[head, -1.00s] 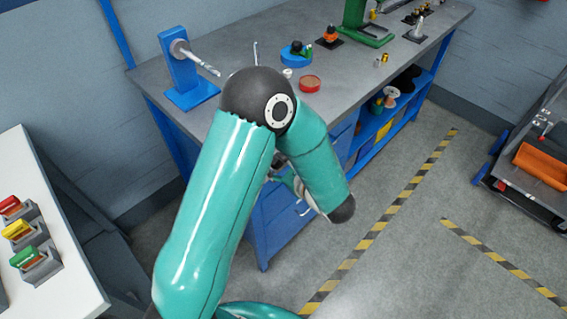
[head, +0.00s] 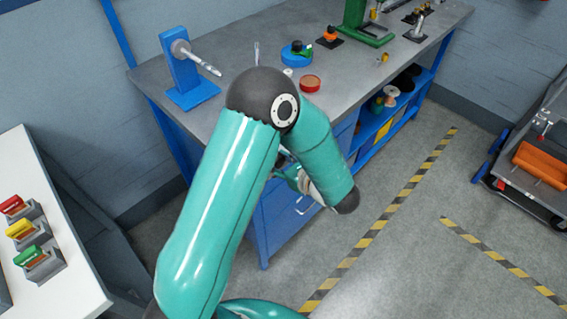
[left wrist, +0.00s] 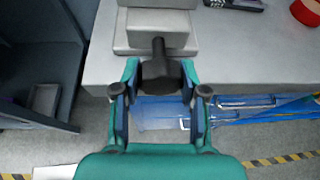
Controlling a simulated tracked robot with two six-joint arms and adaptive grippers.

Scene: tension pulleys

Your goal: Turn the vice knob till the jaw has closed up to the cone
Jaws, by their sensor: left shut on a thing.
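The dark vice knob (left wrist: 158,72) shows in the left wrist view, at the front of the grey vice (left wrist: 156,28) by the bench edge. My left gripper (left wrist: 159,82) is shut on this knob, with one finger on each side of it. Only the near part of the vice shows at the top of that view. I cannot make out the cone or the gap at the jaw. In the head view my left arm covers the vice, the knob and most of the gripper. My right gripper is in neither view.
On the grey bench (head: 240,58) stand a blue stand (head: 181,70) with a metal spindle, a red round dish (head: 310,83) and a blue round base (head: 297,55). Blue drawers (head: 285,215) are below the bench. A white table (head: 60,240) stands at the left.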

